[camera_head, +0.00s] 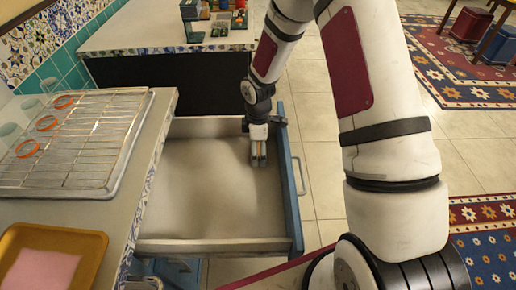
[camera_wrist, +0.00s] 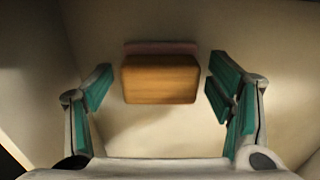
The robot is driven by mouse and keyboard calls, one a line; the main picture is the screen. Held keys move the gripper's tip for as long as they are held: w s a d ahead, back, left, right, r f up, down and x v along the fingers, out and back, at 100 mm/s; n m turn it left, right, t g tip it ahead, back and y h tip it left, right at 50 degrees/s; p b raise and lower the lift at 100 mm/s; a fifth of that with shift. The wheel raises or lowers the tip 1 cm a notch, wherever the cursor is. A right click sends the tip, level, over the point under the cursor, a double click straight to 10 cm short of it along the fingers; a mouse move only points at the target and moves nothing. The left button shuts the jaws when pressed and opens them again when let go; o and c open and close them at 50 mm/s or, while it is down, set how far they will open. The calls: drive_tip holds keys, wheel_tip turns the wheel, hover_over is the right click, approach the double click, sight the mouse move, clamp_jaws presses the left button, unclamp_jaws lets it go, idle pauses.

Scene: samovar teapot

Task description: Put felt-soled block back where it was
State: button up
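The felt-soled block (camera_wrist: 160,80) shows in the wrist view as an orange-brown wooden block with a pinkish strip along its far edge. It appears to be inside the open drawer (camera_head: 292,190), which has a blue front and a pale inside. My gripper (camera_head: 258,160) reaches down into the drawer near its far right corner. In the wrist view my gripper (camera_wrist: 158,88) is open, with one finger on each side of the block and a gap on both sides. I cannot make out the block clearly in the head view.
Left of the drawer is a counter with a wire rack (camera_head: 75,140) and a yellow tray (camera_head: 88,243) with a pink pad. A farther counter (camera_head: 130,38) holds small boxes and jars. Most of the drawer floor is bare. Patterned rugs (camera_head: 465,75) lie at right.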

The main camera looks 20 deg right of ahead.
drive_tip(key=s+d+r+m+h+p, duration=0.1)
drive_tip(key=s+r+m, duration=0.15)
drive_tip(key=r, duration=0.85)
drive_tip(key=s+r+m+p, duration=0.1)
drive_tip(key=s+r, duration=0.2)
drive_tip(key=r, duration=0.9)
drive_tip(key=s+r+m+t, duration=0.1)
drive_tip(key=s+r+m, duration=0.4)
drive_tip(key=s, duration=0.8)
drive_tip(key=s+a+r+m+t+y, duration=0.1)
drive_tip(key=s+r+m, duration=0.5)
drive_tip(key=s, duration=0.7)
drive_tip(key=shift+s+r, duration=0.35)
drive_tip(key=shift+r, duration=0.2)
drive_tip(key=shift+r, duration=0.1)
